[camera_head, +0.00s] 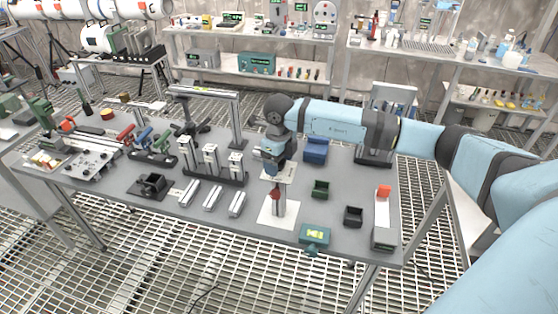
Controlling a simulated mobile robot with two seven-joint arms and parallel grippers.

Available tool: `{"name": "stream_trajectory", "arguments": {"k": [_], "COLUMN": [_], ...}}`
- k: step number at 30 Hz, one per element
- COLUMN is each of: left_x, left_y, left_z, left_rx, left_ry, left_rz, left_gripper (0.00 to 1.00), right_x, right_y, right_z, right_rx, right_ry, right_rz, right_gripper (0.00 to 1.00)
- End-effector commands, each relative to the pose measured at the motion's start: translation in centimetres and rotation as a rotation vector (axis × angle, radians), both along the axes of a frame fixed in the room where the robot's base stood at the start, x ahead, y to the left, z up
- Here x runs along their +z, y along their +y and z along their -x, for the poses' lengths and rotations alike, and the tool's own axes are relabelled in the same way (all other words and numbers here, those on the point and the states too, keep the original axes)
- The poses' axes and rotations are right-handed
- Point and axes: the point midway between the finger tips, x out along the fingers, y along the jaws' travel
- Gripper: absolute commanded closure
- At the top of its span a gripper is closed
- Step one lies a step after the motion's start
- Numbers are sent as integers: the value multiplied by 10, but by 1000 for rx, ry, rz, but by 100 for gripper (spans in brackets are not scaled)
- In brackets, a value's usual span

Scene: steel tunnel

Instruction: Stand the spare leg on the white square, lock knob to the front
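A spare leg (277,207), pale grey and slim, is upright over the white square (291,214) at the front middle of the table. Its red knob (275,194) shows on the side towards me. My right gripper (275,174) points down at the leg's upper end, which it partly hides. The fingers are too small and dark to tell whether they are shut on the leg. I cannot tell whether the leg's foot touches the square. My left gripper is not in view.
Grey bars (212,198) lie left of the square. A rack of upright legs (205,155) stands behind them. A teal device (315,236), a green bin (320,189) and a black bin (353,216) are to the right. A metal frame (236,118) stands at the back.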

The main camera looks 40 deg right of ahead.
Motion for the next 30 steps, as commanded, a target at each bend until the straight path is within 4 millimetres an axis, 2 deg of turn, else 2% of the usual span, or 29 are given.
{"name": "stream_trajectory", "arguments": {"k": [7,11,14,24,30], "left_x": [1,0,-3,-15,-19], "left_y": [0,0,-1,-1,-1], "left_z": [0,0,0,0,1], "left_rx": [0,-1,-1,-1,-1], "left_ry": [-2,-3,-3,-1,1], "left_rz": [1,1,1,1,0], "left_gripper": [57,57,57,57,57], "right_x": [-1,7,23,99,129], "right_y": [0,0,0,0,0], "right_z": [1,0,-1,0,0], "right_rx": [0,0,0,1,0], "right_ry": [2,0,-3,-4,-2], "right_rz": [1,0,1,1,0], "right_gripper": [28,28,28,28,28]}}
